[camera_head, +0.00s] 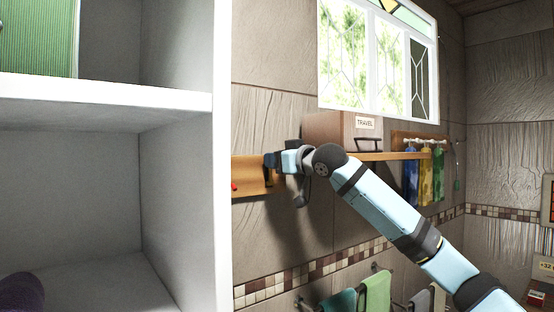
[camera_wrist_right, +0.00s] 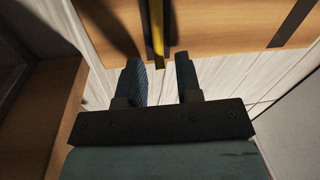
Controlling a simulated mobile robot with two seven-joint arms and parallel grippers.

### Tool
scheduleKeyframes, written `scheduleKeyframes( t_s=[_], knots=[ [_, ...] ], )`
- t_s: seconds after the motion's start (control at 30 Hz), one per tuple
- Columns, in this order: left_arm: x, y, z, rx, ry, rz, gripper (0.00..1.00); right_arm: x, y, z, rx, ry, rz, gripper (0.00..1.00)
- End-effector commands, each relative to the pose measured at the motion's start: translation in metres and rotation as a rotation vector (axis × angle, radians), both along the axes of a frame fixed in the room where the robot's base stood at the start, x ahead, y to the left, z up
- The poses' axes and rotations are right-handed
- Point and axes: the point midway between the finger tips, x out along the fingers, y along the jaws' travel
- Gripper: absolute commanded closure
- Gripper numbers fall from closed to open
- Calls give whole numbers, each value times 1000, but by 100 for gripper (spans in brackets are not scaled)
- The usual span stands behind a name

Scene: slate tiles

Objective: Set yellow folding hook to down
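The yellow folding hook (camera_wrist_right: 158,45) shows in the right wrist view as a narrow yellow bar against a wooden board (camera_wrist_right: 215,25). Its near end lies between and just beyond the fingertips of my right gripper (camera_wrist_right: 160,68). The two dark fingers are apart, with a gap around the hook's line; I see no clear contact. In the head view my right gripper (camera_head: 270,161) is at the wall-mounted board (camera_head: 250,175), and the hook cannot be made out there. Whether the hook is folded up or down is unclear. My left gripper is out of view.
A white shelf unit (camera_head: 221,150) fills the left side. Right of the board, a wooden shelf (camera_head: 395,156) carries a box labelled TRAVEL (camera_head: 330,131), with cloths (camera_head: 425,178) hanging beside it. Towels (camera_head: 375,292) hang on a rack below. A red hook (camera_head: 234,187) shows on the board.

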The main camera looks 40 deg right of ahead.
Motion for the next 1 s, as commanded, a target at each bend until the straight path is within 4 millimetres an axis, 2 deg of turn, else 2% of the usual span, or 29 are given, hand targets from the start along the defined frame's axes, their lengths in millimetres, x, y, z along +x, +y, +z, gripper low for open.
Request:
scheduleKeyframes(
  t_s=[0.03, 0.1, 0.13, 0.37, 0.6, 0.8, 1.0],
  knots=[
    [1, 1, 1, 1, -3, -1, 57, 0, 0, 0, 0, 0, 0, 80],
    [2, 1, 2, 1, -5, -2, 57, 0, 0, 0, 0, 0, 0, 96],
    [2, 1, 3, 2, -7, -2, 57, 0, 0, 0, 0, 0, 0, 100],
    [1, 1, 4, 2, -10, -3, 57, 0, 0, -1, 0, -2, 0, 100],
    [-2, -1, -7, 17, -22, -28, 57, -4, 1, -7, -6, -56, 1, 100],
    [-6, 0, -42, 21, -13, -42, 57, -11, 2, -16, -18, -177, 2, 100],
    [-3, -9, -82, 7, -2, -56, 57, -19, 3, -26, -36, -355, 1, 100]
  ],
)
